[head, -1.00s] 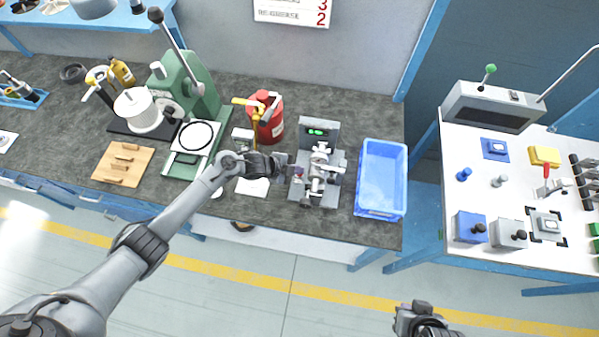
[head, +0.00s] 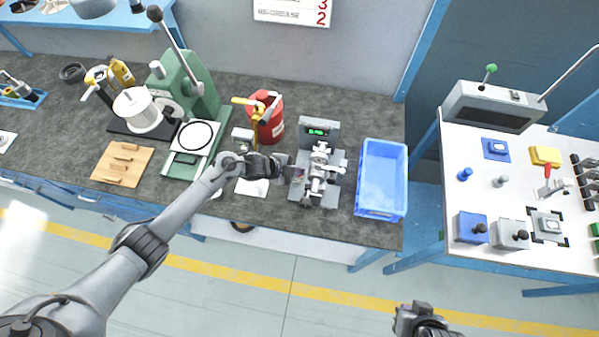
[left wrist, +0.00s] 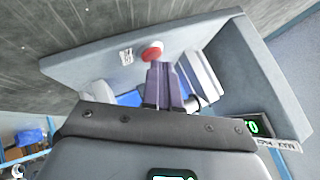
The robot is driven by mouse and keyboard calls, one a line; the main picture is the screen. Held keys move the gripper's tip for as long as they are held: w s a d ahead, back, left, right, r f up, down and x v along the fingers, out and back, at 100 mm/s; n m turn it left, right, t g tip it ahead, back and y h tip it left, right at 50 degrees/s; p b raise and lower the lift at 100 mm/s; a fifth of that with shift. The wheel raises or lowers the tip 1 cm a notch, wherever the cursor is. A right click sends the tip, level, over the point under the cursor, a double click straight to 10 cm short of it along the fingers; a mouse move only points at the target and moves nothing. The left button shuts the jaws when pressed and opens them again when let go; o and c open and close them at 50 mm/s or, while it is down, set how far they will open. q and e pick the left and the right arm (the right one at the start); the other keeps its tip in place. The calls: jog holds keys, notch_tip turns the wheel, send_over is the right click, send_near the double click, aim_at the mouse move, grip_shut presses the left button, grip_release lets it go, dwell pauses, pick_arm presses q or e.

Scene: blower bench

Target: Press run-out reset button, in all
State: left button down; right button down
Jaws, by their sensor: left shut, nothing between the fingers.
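The run-out tester (head: 333,190), a grey bench device with a green-lit display (head: 317,132), stands on the dark bench. My left gripper (head: 295,174) is at its left side, with its fingers shut and empty. In the left wrist view, the shut fingertips (left wrist: 160,68) are at a round red button (left wrist: 152,52) on the grey base, overlapping its lower edge. I cannot tell whether they touch it. A small white label (left wrist: 127,56) is beside the button. My right gripper (head: 420,318) shows partly at the bottom edge, away from the bench; its jaws are unclear.
A blue bin (head: 382,212) stands right of the tester. A red can (head: 273,128) and a green press (head: 190,90) stand to its left. A white card (head: 252,188) lies near my left wrist. A white table (head: 480,190) with fixtures is farther right.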

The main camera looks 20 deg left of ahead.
pick_arm(q)
jog(key=shift+r, duration=0.1)
jog(key=shift+r+p, duration=0.7)
jog(key=shift+p, duration=0.05)
notch_tip(320, 180, up, 5)
jog(key=p, duration=0.4)
jog(key=shift+p, duration=0.3)
dwell(0.6)
